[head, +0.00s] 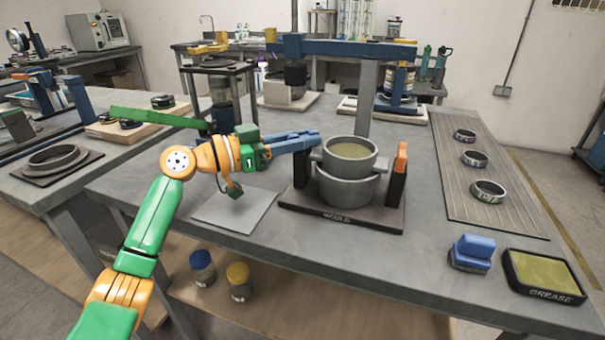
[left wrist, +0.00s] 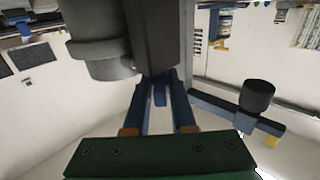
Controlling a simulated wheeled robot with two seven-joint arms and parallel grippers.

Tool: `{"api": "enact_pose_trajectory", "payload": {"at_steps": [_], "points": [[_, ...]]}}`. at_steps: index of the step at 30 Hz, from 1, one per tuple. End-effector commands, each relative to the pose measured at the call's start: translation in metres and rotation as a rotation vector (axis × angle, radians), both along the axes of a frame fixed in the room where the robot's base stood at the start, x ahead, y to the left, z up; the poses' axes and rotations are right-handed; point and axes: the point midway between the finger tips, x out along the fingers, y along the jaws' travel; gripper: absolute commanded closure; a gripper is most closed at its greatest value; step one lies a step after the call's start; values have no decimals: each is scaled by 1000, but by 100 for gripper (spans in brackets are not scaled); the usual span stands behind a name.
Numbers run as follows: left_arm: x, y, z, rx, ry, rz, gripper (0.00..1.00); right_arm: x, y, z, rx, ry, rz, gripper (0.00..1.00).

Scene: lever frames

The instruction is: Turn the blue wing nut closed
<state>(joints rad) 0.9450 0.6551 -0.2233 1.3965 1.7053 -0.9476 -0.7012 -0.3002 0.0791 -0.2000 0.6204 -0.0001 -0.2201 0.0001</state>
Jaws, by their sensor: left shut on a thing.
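The mould (head: 345,217) is a dark base with a post on each side and a round grey pot (head: 347,187) between them, filled with something yellowish. My left gripper (head: 314,138) reaches in from the left at the top of the left post (head: 301,171). Its blue fingers hide that spot in the head view. In the left wrist view a small blue piece, seemingly the blue wing nut (left wrist: 160,94), sits between the fingers (left wrist: 159,82). The gripper is shut on it. An orange wing nut (head: 401,156) stands upright on the right post. My right gripper is out of view.
A blue press frame (head: 366,100) stands behind the mould. A ribbed mat (head: 485,215) with rings lies at right. A blue-handled block (head: 472,252) and a grease tray (head: 543,297) are at front right. A grey sheet (head: 212,213) lies below my left arm.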

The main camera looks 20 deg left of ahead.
Motion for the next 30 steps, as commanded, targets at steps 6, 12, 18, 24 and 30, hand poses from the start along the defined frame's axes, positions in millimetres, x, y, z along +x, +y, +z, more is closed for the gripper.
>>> {"api": "enact_pose_trajectory", "payload": {"at_steps": [6,12,18,24,30], "points": [[1,0,1,3,7,-138,100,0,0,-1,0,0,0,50],[2,0,1,5,5,-217,100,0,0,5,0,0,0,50],[0,-2,0,3,2,-262,100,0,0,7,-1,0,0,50],[-1,-3,-1,3,2,-275,100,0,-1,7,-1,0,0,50],[-1,-3,-2,4,3,-276,100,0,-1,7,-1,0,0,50]]}}
